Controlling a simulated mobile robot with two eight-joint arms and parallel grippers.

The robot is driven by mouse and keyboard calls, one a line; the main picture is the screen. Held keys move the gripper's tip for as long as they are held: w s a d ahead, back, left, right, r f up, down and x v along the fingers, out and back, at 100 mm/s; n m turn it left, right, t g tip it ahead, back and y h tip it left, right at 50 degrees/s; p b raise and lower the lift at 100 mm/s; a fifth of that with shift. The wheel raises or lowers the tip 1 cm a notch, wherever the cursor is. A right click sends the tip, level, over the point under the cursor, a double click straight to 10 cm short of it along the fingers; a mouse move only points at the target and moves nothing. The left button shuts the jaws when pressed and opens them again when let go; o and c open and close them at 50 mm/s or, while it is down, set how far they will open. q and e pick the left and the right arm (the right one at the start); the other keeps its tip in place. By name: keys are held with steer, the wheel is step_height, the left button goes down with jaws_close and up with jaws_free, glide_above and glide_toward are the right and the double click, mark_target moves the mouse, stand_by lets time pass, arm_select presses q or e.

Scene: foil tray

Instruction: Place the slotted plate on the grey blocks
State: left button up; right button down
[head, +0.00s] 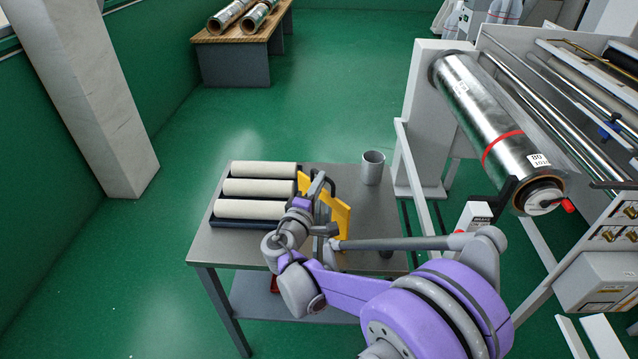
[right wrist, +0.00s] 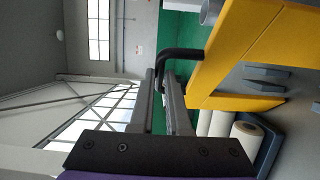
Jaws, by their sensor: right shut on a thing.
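The yellow slotted plate (head: 341,217) is held at a tilt at the right end of the roll tray, over the table. In the right wrist view the plate (right wrist: 205,83) fills the upper right and has a black bent handle (right wrist: 183,52). My right gripper (head: 319,187) is shut on this handle; its fingers also show in the right wrist view (right wrist: 167,98). Two grey blocks (right wrist: 268,73) show on the table beyond the plate in that view. In the head view my arm and the plate hide them. My left gripper is out of view.
A dark tray (head: 229,223) with three pale rolls (head: 263,169) lies on the left of the grey table (head: 225,247). A metal cup (head: 373,168) stands at the back right. A machine with a large foil roll (head: 490,115) stands right of the table.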

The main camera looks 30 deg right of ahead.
steer(key=shift+f, duration=0.15)
steer(key=c, duration=0.9)
jaws_free()
